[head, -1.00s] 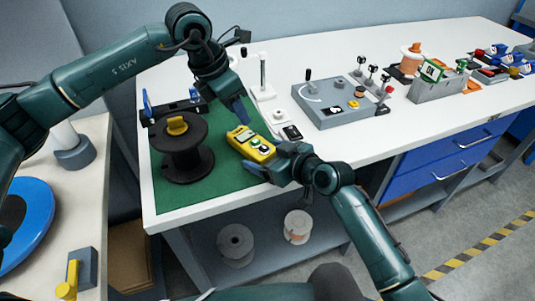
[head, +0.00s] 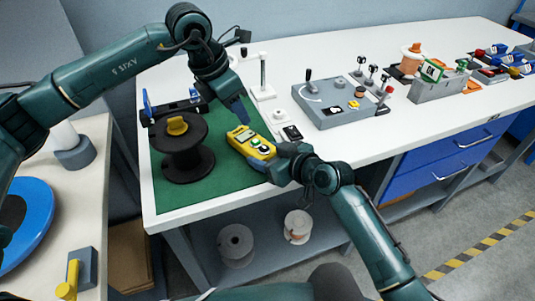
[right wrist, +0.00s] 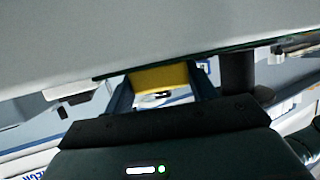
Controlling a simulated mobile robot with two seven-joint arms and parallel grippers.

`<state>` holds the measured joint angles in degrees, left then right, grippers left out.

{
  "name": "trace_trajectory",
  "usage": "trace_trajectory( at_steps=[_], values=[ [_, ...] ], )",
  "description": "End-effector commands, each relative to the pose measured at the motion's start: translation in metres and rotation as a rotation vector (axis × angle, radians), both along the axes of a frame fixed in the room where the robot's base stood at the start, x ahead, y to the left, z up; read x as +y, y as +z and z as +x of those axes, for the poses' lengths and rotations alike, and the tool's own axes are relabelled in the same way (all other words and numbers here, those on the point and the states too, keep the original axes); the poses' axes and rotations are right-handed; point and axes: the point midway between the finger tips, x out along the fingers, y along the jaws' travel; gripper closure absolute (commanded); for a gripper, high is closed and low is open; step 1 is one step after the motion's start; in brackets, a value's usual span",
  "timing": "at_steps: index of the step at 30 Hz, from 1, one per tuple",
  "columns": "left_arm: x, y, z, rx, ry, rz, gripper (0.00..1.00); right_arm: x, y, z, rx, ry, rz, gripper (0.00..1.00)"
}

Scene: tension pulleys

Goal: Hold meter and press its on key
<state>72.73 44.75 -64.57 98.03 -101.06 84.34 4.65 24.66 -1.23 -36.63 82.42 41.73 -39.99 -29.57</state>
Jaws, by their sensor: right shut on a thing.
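The yellow meter (head: 243,138) lies on the green mat (head: 215,184) with its display and keys facing up. My right gripper (head: 268,160) is shut on the near end of the meter. In the right wrist view, the yellow meter body (right wrist: 160,78) sits between the two fingers of my right gripper (right wrist: 163,84). My left gripper (head: 240,112) points down just above the far end of the meter, close to its display. Its fingertips look close together, but I cannot tell whether they are shut or touch the meter.
A black spool (head: 183,150) with a yellow knob stands left of the meter on the mat. A grey control box (head: 345,103) with levers and a small black device (head: 291,133) are to the right. A white stand (head: 262,80) is behind.

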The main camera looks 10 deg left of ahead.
Motion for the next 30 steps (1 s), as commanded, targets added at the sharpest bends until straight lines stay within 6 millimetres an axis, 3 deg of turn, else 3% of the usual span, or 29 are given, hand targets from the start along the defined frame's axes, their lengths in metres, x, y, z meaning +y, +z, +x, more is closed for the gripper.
trace_trajectory(
  at_steps=[13, 30],
  values=[
    [0.0000, 0.0000, 0.0000, 0.000, 0.000, 0.000, 1.00, -0.0002, -0.0005, -0.0001, 0.001, 0.000, 0.000, 0.77],
    [0.0000, 0.0000, 0.0000, 0.000, 0.000, 0.000, 1.00, -0.0002, -0.0006, -0.0001, 0.001, 0.000, 0.000, 0.77]
  ],
)
